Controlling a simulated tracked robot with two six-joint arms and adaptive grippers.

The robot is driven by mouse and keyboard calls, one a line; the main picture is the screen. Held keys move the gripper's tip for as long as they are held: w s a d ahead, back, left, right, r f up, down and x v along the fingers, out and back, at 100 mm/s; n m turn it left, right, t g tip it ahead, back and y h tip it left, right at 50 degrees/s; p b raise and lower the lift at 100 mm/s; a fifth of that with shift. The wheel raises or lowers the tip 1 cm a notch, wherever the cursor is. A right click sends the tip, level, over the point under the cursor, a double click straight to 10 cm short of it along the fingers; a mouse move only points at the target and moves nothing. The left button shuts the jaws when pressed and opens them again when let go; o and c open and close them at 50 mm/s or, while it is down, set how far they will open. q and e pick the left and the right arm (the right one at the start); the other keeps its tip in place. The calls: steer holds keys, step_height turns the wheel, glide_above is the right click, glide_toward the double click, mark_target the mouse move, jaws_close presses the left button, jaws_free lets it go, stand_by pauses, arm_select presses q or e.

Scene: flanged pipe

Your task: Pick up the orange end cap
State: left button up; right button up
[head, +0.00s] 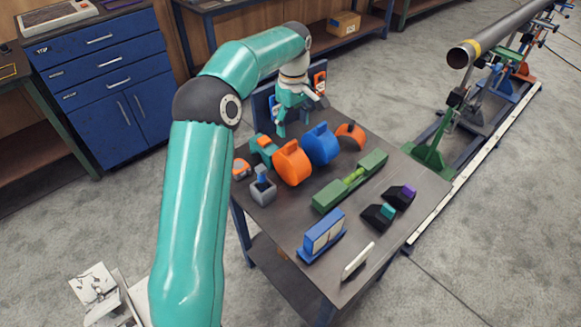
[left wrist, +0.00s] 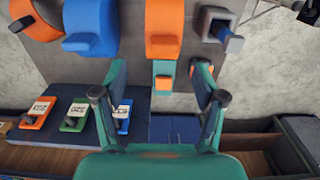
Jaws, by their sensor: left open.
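The orange end cap (head: 292,164), a thick round body with a tab on top, appears to stand on the dark table, left of a similar blue cap (head: 322,145). In the left wrist view the orange cap (left wrist: 163,28) is at top centre, beyond the fingertips. My left gripper (head: 300,115) is open and empty above the table's back edge, behind the caps and apart from them. In the left wrist view its fingers (left wrist: 160,95) are spread wide, with a teal and orange block (left wrist: 165,72) showing between and beyond them. My right gripper is not in view.
A grey holder (head: 263,188) and small orange piece (head: 241,169) flank the orange cap's left side. Another orange piece (head: 350,136) is right of the blue cap. A green clamp-like tool (head: 350,181) lies in front. A panel with coloured devices (left wrist: 75,116) stands at the table's back.

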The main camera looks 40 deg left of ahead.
mark_target(291, 142)
arm_select(q)
steer(key=shift+s+f+p, duration=0.15)
steer(key=shift+f+p, duration=0.15)
steer(key=shift+f, duration=1.5)
steer(key=shift+s+f+p, duration=0.15)
steer(key=shift+f+p, duration=0.15)
steer(key=shift+f, duration=1.5)
jaws_close()
